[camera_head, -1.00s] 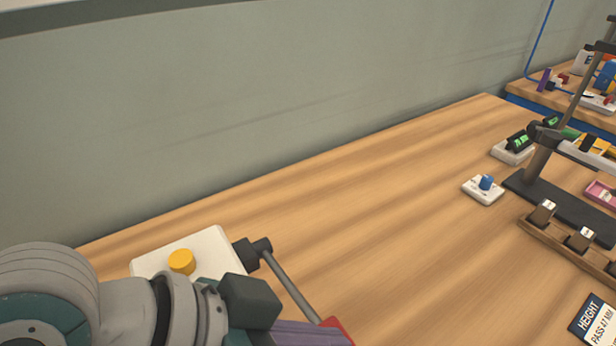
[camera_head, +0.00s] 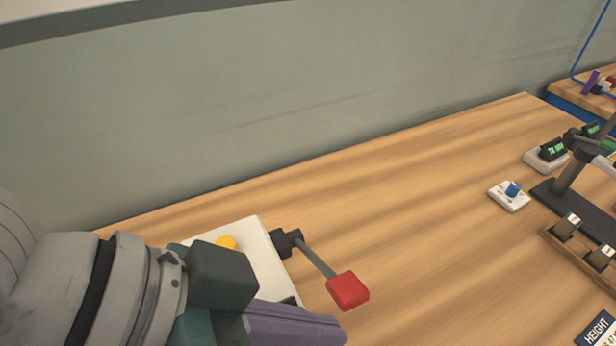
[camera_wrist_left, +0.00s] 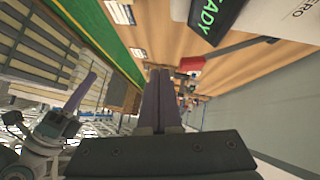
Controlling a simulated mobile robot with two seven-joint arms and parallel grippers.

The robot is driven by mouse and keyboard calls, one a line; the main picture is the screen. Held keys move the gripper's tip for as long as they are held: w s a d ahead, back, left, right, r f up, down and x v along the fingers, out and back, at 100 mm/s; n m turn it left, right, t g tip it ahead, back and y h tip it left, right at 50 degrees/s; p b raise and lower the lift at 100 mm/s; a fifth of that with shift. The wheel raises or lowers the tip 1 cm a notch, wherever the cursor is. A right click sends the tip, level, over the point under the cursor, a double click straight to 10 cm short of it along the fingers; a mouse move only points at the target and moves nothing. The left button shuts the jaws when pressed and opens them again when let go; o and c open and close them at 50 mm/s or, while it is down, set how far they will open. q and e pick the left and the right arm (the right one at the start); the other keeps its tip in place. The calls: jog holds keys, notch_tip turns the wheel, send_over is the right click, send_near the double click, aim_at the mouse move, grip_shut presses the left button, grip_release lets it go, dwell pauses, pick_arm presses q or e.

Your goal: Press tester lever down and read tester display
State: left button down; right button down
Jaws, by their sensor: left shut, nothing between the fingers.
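The tester is a white box (camera_head: 262,262) with a yellow button (camera_head: 227,243) at the lower left of the head view. Its lever (camera_head: 316,258) reaches right to a red handle (camera_head: 347,291). My left gripper (camera_head: 338,334) is shut and empty, its purple fingers below the handle in the picture. In the left wrist view, the shut fingers (camera_wrist_left: 160,78) point up, with the red handle (camera_wrist_left: 190,63) to their right and a visible gap between. The tester display (camera_wrist_left: 212,18) shows green letters "ADY" there, cut off by the edge.
A small white box with a blue knob (camera_head: 511,189) and a green-lit display (camera_head: 553,150) stand at the right. Mid-table is clear; a wall runs behind.

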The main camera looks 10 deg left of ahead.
pick_arm(q)
jog(key=s+a+r, duration=0.2)
jog(key=shift+r, duration=0.35)
